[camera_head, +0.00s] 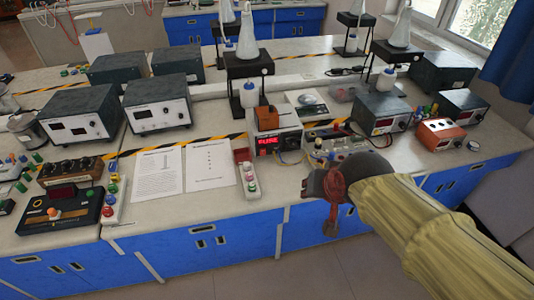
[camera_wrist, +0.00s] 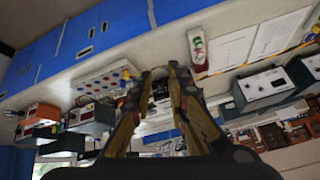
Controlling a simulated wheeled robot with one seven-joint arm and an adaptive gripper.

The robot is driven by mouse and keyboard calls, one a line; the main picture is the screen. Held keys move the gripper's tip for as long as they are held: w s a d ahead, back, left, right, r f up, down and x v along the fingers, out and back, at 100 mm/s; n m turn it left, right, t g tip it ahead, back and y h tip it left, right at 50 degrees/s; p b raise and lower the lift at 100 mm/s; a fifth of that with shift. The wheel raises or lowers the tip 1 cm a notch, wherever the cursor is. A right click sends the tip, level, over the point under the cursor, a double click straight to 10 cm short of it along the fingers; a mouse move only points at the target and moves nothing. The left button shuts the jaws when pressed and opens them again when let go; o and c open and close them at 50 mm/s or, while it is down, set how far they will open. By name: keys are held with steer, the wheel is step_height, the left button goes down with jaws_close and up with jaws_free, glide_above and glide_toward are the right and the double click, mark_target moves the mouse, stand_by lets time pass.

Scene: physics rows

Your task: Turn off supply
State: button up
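Several boxes that look like power supplies stand on the bench; I cannot tell which one the task means. A small unit with a lit red display (camera_head: 268,145) stands mid-bench. A dark supply (camera_head: 381,115) and an orange-fronted box (camera_head: 441,134) stand to its right. A panel with knobs and sockets (camera_head: 340,146) lies between; it also shows in the wrist view (camera_wrist: 104,82). My gripper (camera_head: 328,200) is over the bench's front edge, apart from these units. In the wrist view my gripper (camera_wrist: 160,76) has a gap between its fingertips and holds nothing visible. Switch positions are too small to read.
A narrow red-ended strip with buttons (camera_head: 246,174) lies left of the red display, with paper sheets (camera_head: 158,174) beside it. Two grey boxes (camera_head: 157,103) stand further left. Tall stands with flasks (camera_head: 248,66) rise behind. The front strip of bench is mostly clear.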

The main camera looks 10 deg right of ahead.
steer(key=w+f+m, duration=0.1)
steer(key=w, duration=0.3)
steer(key=w+f+m+t+p, duration=0.1)
steer(key=w, duration=0.3)
steer(key=w+m+p, duration=0.1)
steer(key=w, duration=0.3)
steer(key=shift+w+a+f+m, duration=0.15)
steer(key=shift+a+f+m, duration=0.25)
jaws_close()
steer(key=w+a+f+m+t+p, duration=0.1)
steer(key=w+f+m+p, duration=0.1)
steer(key=f, duration=0.4)
steer(key=w+a+f+m+t+p, duration=0.1)
steer(key=w+f+m+t+p, duration=0.1)
steer(key=w+f+m, duration=0.3)
steer(key=w+a+f+m+t+p, duration=0.1)
steer(key=w+f+m+t+p, duration=0.1)
steer(key=w+f, duration=0.5)
steer(key=shift+f+m+y+p, duration=0.4)
steer(key=shift+f+m, duration=0.15)
steer(key=shift+m, duration=0.15)
